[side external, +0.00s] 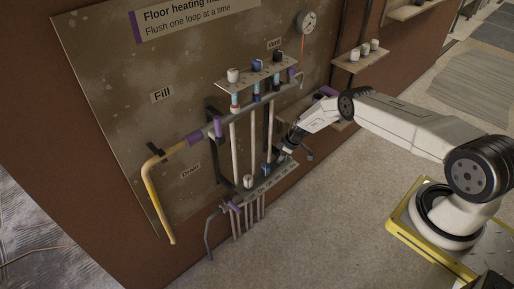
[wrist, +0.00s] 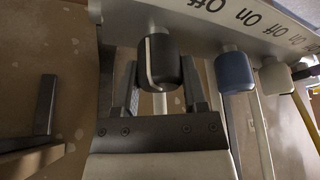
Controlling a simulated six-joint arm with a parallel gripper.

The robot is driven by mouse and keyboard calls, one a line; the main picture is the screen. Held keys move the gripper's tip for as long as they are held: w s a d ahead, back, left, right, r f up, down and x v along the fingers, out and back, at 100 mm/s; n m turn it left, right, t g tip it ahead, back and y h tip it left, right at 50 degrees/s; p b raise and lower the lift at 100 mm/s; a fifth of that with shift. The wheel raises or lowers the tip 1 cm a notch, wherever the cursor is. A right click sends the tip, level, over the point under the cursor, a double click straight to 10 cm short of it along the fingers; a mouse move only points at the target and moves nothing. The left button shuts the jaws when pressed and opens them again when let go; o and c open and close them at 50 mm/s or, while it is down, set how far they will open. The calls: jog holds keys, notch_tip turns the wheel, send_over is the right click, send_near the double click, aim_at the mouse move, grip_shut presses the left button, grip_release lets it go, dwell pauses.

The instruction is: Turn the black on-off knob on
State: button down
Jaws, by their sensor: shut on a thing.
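The black knob (wrist: 170,62) hangs from the pale label strip (wrist: 225,28) in the wrist view. A white line runs down its left part. My gripper (wrist: 160,88) has one dark finger on each side of the knob and is shut on it. In the side view my gripper (side external: 284,157) is at the right end of the lower manifold strip (side external: 258,190) and hides most of the black knob there. "On" and "Off" words are printed along the strip; an "Off" shows just right of the knob, and I cannot tell its exact setting.
A blue knob (wrist: 235,72) and a white knob (wrist: 275,77) stand beside the black one. An upper strip (side external: 258,70) carries another white, blue and black set. A yellow pipe (side external: 152,190) is at left. A dark bracket (wrist: 42,120) juts out left.

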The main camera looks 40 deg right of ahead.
jog(key=shift+c, duration=0.7)
grip_release()
jog(key=shift+r, duration=0.15)
jog(key=v, duration=0.7)
jog(key=shift+r, duration=0.25)
jog(key=shift+s+d, duration=0.1)
